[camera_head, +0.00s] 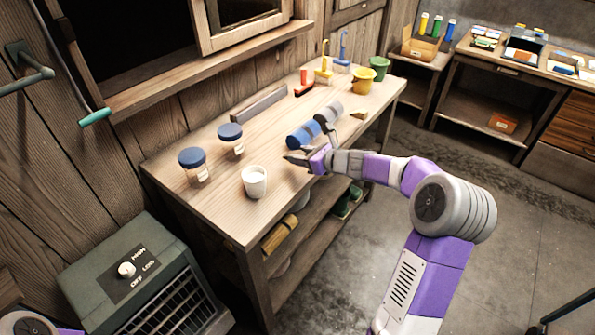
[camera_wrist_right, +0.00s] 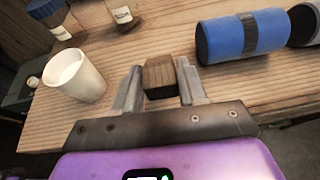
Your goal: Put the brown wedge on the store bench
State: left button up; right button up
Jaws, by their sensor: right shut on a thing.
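The brown wedge (camera_wrist_right: 160,76) is a small dark wooden block in the right wrist view, between the two fingers of my right gripper (camera_wrist_right: 159,84). The gripper is shut on it. In the head view my right gripper (camera_head: 299,159) is low over the front part of the long wooden bench (camera_head: 225,205), between the white cup and the blue roll. The wedge is mostly hidden there by the fingers. I cannot tell whether it touches the bench top. My left gripper is not in view.
A small tan piece (camera_head: 359,115) lies farther along. A second bench (camera_head: 478,62) stands at the back right. A heater (camera_head: 140,270) is at lower left.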

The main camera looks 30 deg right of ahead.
aim_at(301, 175)
jog(key=shift+f+b, duration=1)
jog(key=shift+f, duration=1.3)
jog(key=shift+f, duration=0.15)
jog(key=o, duration=0.6)
jog(key=shift+f, duration=0.1)
jog(key=shift+c, duration=0.2)
jog(key=o, duration=0.5)
jog(key=shift+c, duration=0.2)
